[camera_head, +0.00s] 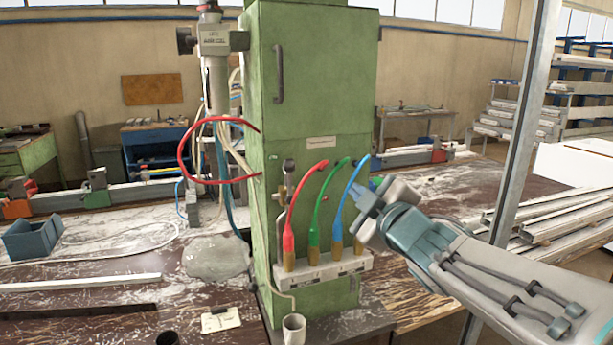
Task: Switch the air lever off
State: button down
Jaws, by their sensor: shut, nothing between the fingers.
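The green cabinet (313,90) stands in the middle of the head view. A grey manifold bar (322,270) on its lower front carries brass fittings with a red hose (291,215), a green hose (319,208) and a blue hose (342,205). A grey metal valve-like fitting (284,190) sits left of the red hose; I cannot tell whether it is the air lever or how it is set. My gripper (357,191) is shut and empty, just right of the blue hose in the picture. Whether they touch is unclear. My gripper partly hides the rightmost brass fitting.
A red hose loop (181,150) sticks out left of the cabinet. A small grey cup (294,329) stands below the manifold. A blue-grey bin (34,236) is on the left bench. A metal post (524,120) and stacked profiles (570,215) are at right.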

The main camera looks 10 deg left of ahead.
aim_at(289, 167)
jog(key=s+a+r+n+g+y, duration=0.1)
jog(key=a+n+g+y, duration=0.1)
jog(key=a+n+y, duration=0.2)
jog(key=s+a+r+n+g+y, duration=0.1)
jog(key=s+a+n+g+y, duration=0.1)
jog(key=a+n+y, duration=0.1)
jog(key=shift+s+a+r+n+g+y+b, duration=0.3)
jog(key=shift+a+n+g+y+b, duration=0.15)
jog(key=shift+a+n, duration=0.55)
jog(key=shift+a, duration=0.15)
jog(key=shift+m, duration=0.3)
jog(key=w+a+p, duration=0.1)
jog(key=w+a, duration=0.1)
jog(key=w+a+p, duration=0.1)
jog(key=w+p, duration=0.1)
jog(key=w, duration=0.1)
jog(key=w+a+p, duration=0.1)
jog(key=w+a, duration=0.1)
jog(key=shift+w+a+r+p, duration=0.3)
jog(key=shift+p, duration=0.1)
jog(key=shift+w+d+f, duration=0.1)
jog(key=shift+w+f, duration=0.05)
jog(key=shift+f, duration=0.1)
jog(key=shift+b, duration=0.35)
jog(key=shift+w+d+m+t, duration=0.1)
jog(key=shift+d+m+t, duration=0.15)
jog(key=shift+m, duration=0.05)
jog(key=shift+b, duration=0.3)
